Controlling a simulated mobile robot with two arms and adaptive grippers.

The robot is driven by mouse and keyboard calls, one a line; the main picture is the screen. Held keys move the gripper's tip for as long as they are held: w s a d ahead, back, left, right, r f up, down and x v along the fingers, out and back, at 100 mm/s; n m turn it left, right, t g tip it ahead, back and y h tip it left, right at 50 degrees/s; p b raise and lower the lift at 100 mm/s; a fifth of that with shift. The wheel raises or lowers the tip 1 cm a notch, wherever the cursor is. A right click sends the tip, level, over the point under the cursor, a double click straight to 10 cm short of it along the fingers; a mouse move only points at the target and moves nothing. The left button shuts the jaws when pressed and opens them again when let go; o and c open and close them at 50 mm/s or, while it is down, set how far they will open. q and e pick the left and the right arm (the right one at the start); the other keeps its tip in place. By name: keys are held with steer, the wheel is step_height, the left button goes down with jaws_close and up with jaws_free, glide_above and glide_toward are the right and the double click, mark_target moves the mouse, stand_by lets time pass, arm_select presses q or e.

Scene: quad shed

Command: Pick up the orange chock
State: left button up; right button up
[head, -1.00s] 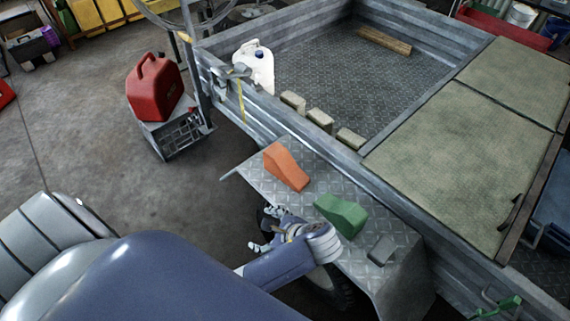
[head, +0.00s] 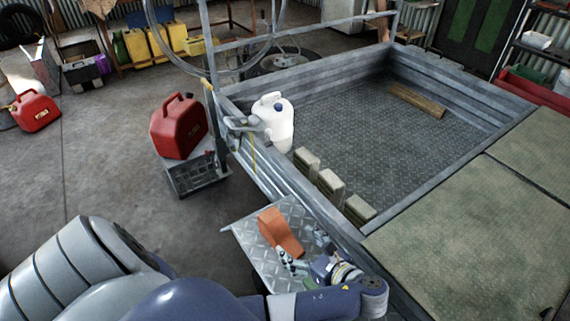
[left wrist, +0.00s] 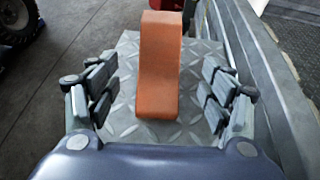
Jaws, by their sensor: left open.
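The orange chock (head: 279,232) lies on the metal tread-plate fender (head: 252,246) beside the trailer. In the left wrist view the orange chock (left wrist: 159,70) runs away from me between the open fingers. My left gripper (head: 303,252) is open, just at the near end of the chock; in the left wrist view my gripper (left wrist: 160,95) has a finger pair on each side, with gaps to the chock. The green chock is mostly hidden behind my gripper and arm in the head view. My right gripper does not show.
The trailer side wall (head: 285,190) runs close along the fender's right. Several wooden blocks (head: 331,183) and a white jug (head: 273,120) stand just inside it. Open floor lies left.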

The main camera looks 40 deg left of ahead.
mark_target(282, 233)
arm_select(q)
steer(key=b+x, duration=0.1)
steer(key=x, duration=0.3)
steer(key=shift+s+a, duration=0.15)
steer(key=shift+a+f, duration=0.1)
steer(key=shift+a, duration=0.35)
steer(key=x, duration=0.5)
steer(key=shift+w, duration=0.2)
steer(key=shift+d, duration=0.1)
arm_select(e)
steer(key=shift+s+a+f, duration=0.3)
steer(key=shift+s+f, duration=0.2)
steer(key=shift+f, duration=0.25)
arm_select(q)
steer(key=shift+c, duration=1.1)
steer(key=c, duration=1.2)
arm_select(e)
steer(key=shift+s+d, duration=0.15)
